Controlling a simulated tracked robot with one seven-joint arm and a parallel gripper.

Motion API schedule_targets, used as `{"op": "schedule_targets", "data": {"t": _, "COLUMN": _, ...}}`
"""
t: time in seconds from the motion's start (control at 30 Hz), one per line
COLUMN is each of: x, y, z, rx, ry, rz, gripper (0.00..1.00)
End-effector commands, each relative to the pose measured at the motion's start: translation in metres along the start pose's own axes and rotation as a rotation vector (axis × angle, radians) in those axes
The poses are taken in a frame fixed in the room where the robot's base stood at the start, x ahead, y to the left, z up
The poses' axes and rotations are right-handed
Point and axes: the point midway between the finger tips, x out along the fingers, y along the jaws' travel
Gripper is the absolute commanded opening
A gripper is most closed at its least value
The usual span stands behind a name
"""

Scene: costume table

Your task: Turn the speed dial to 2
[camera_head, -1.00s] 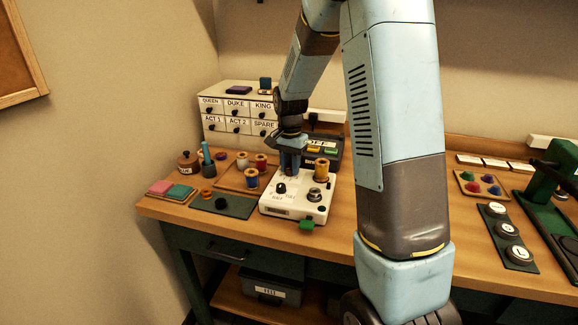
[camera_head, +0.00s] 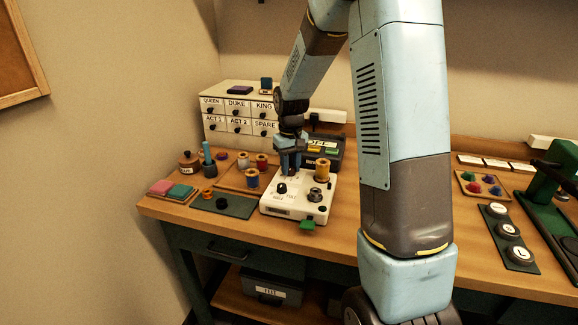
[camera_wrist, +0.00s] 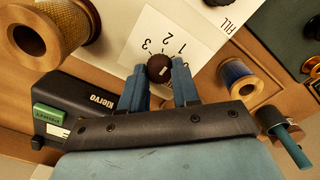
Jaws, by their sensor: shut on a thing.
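The speed dial (camera_wrist: 158,68) is a round dark brown knob with a pale mark, on a white plate printed with numbers including 1, 2 and 3. My gripper (camera_wrist: 159,75) is shut on the dial, one blue finger on each side. I cannot tell surely which number the mark faces. In the head view the dial is hidden by my gripper (camera_head: 289,168), which points down at the back left of the white machine (camera_head: 268,207).
A second black knob (camera_head: 281,188), a silver knob (camera_head: 315,195) and a yellow spool (camera_head: 322,169) are on the machine. A green tab (camera_head: 307,224) sticks out in front. A dark box (camera_head: 330,150) stands behind. Spools (camera_head: 252,178) stand on a tray at left.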

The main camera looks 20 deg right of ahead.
Motion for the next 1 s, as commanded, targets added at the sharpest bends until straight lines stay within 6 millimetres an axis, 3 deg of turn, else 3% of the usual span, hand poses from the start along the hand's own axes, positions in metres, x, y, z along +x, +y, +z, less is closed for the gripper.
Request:
{"op": "schedule_targets", "data": {"t": 0.5, "x": -0.0016, "y": 0.0003, "z": -0.0024, "rx": -0.353, "ry": 0.007, "rz": 0.002, "gripper": 0.0}}
{"op": "schedule_targets", "data": {"t": 1.0, "x": -0.0014, "y": 0.0019, "z": -0.002, "rx": -0.424, "ry": 0.006, "rz": 0.003, "gripper": 0.0}}
